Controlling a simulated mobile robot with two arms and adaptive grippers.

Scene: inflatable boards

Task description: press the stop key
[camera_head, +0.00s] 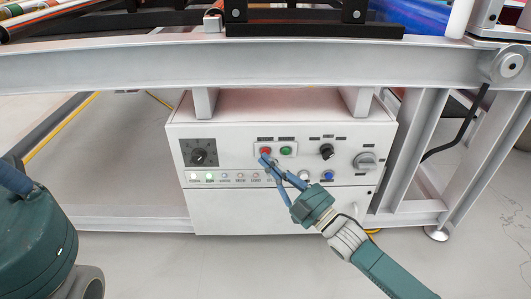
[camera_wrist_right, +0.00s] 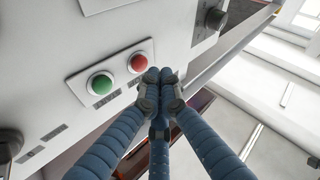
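The red button (camera_head: 265,150), which looks like the stop key, sits beside a green button (camera_head: 286,150) on a small plate on the white control box; the labels are too small to read. The red button (camera_wrist_right: 138,62) and green button (camera_wrist_right: 100,84) also show in the right wrist view. My right gripper (camera_head: 267,160) is at the panel with its blue fingertips just below the red button. In the wrist view its fingertips (camera_wrist_right: 158,80) are drawn together with nothing between them, close beside the red button. I cannot tell whether they touch it. My left gripper is not in view.
The control box (camera_head: 220,110) hangs under a grey metal beam (camera_head: 130,65). The panel also has a dial (camera_head: 199,155), a black knob (camera_head: 326,151), a grey rotary switch (camera_head: 365,161), a blue button (camera_head: 328,174) and a row of small lamps. Slanted frame legs stand at right.

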